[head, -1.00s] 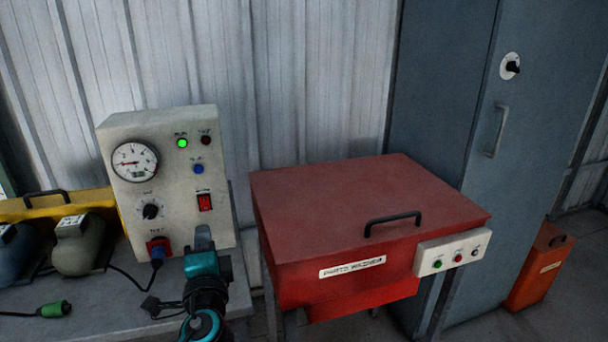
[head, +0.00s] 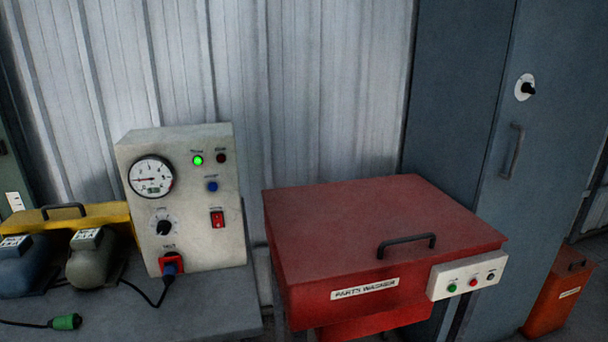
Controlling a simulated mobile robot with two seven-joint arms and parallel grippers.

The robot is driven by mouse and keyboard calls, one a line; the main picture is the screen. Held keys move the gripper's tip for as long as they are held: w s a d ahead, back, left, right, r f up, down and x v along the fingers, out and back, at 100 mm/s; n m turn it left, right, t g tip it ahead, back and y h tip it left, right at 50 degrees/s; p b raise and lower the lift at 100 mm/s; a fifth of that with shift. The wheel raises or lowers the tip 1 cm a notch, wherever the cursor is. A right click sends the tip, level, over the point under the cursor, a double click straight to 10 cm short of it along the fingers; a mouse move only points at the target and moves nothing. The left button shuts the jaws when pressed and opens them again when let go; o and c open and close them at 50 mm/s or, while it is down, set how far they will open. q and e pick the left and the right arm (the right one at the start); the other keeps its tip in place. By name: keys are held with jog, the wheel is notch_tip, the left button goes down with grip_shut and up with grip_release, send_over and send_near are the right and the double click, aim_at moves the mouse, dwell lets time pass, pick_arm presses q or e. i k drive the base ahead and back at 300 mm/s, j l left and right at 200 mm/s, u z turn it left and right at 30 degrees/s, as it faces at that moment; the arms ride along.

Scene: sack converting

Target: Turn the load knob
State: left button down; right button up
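The load knob looks to be the black rotary knob (head: 164,228) on a pale round dial, low on the left of the beige test panel (head: 215,250); its small label is too blurred to read. A round gauge (head: 152,177) sits above it. A green lamp (head: 197,160) is lit at the panel's top. Neither of my grippers shows in the head view now.
The panel stands on a grey bench (head: 215,315) with motors (head: 92,258), a yellow case (head: 110,213) and a loose green connector (head: 66,322). A red parts washer (head: 350,230) stands to the right, before a blue-grey cabinet (head: 545,150). The bench front below the panel is clear.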

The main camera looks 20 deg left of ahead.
aim_at(163, 227)
jog(key=u, duration=2.15)
jog(key=i+j+z, duration=0.2)
jog(key=i+j, duration=0.15)
jog(key=i+j+z, duration=0.2)
jog(key=i+j, duration=0.15)
jog(key=i+j+z, duration=0.2)
jog(key=i+j, duration=0.15)
jog(key=j, duration=0.2)
